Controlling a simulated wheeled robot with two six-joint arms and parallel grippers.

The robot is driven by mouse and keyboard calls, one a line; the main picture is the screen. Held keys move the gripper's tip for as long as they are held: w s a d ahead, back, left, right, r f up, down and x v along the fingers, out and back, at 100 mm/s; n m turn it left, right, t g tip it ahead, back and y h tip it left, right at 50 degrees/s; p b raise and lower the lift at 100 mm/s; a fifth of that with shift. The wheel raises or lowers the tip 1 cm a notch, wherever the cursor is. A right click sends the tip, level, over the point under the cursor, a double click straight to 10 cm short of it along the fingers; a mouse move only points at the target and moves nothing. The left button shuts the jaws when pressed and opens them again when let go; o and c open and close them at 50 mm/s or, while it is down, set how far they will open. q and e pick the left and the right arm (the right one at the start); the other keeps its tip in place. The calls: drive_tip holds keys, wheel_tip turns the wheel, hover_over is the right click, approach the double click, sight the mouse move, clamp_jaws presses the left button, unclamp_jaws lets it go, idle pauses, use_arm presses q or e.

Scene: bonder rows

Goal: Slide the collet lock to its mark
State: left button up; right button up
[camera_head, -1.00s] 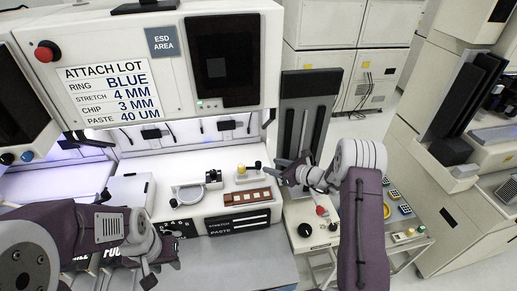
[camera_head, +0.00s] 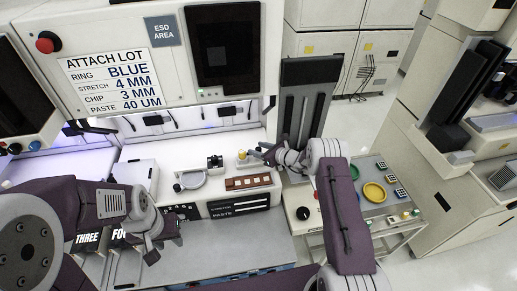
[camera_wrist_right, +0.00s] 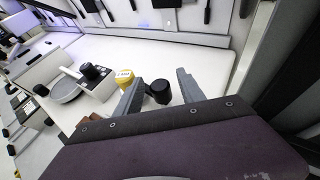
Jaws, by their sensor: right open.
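I cannot pick out the collet lock for certain. Two small cylinders stand on the white machine deck: a yellow one (camera_wrist_right: 124,78) with a pale label, and a black one (camera_wrist_right: 160,92). The yellow one also shows in the head view (camera_head: 242,155). My right gripper (camera_wrist_right: 160,88) is open, its fingers apart on either side of the black cylinder; I cannot tell whether they touch it. In the head view my right gripper (camera_head: 260,152) is just right of the yellow cylinder. My left gripper (camera_head: 166,247) is open and empty in front of the dial panel.
A brown strip with pale chips (camera_head: 248,182) lies in front of the cylinders. A round grey plate with a black knob (camera_head: 190,181) is to their left. A dark upright panel (camera_head: 305,100) stands behind my right arm. A cart holds a yellow disc (camera_head: 374,192).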

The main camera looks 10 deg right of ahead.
clamp_jaws()
drive_tip(key=n+y+b, duration=0.1)
drive_tip(key=b, duration=0.2)
drive_tip(key=shift+f+g, duration=0.2)
drive_tip(key=shift+g, duration=0.1)
drive_tip(key=shift+r, duration=0.25)
unclamp_jaws()
